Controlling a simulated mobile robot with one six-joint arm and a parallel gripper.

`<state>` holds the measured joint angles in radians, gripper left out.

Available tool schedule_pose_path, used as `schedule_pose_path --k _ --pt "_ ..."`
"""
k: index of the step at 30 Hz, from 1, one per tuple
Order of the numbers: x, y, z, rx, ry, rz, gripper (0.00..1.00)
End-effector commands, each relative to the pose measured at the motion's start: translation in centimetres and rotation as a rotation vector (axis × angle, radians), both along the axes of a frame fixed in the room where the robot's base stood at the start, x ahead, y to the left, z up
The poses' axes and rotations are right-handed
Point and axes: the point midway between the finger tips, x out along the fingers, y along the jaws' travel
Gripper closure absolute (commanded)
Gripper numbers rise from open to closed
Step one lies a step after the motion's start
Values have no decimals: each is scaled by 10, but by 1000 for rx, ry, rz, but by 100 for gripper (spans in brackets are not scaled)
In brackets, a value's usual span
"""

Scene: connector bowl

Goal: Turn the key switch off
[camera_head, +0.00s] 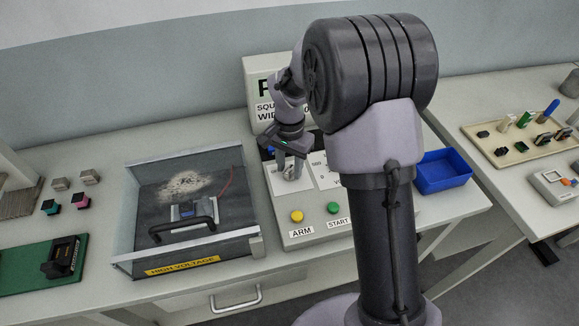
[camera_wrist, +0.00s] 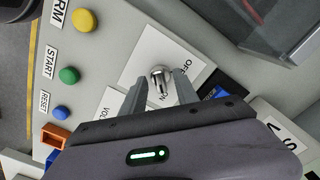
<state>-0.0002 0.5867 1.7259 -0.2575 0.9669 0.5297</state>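The key switch (camera_wrist: 161,77) is a silver round knob on a white plate with OFF and ON labels, on the sloped grey control panel (camera_head: 318,238). In the wrist view it sits between the two fingertips of my gripper (camera_wrist: 160,84). The fingers are spread, one on each side, and a gap shows beside the knob. In the head view my gripper (camera_head: 290,170) points down over the plate and hides most of the switch. I cannot tell the key's exact position between OFF and ON.
A yellow ARM button (camera_head: 296,216) and a green START button (camera_head: 333,208) sit on the panel front. A clear-walled high-voltage box (camera_head: 250,232) stands left of the panel. A blue bin (camera_head: 443,184) stands to the right. My arm blocks part of the panel.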

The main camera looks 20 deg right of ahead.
Motion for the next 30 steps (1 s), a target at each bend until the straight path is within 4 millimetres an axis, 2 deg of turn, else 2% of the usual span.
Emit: schedule_pose_path --k 1,6,20,30 --pt "0 0 0 0 0 0 68" --pt "0 0 0 0 0 0 100" --pt "0 0 2 1 2 58 100" --pt "0 0 3 1 3 323 100"
